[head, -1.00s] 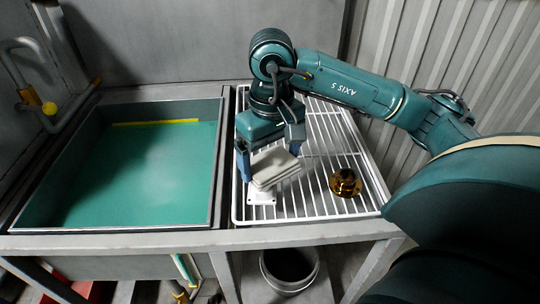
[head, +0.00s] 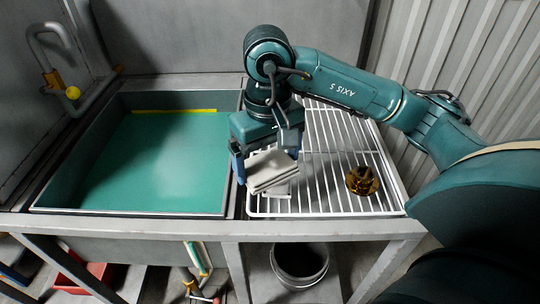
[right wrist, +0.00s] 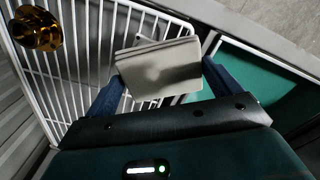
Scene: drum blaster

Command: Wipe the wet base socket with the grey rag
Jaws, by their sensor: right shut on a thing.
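The grey rag (head: 268,172) is a folded, pale grey stack held between the blue fingers of my right gripper (head: 266,163). The right wrist view also shows the rag (right wrist: 157,70) between both fingers (right wrist: 162,88). My left gripper is not in view.
The white wire rack (head: 325,190) carries a brass part (head: 362,181) to the right of the rag. A bucket (head: 300,263) stands below the counter.

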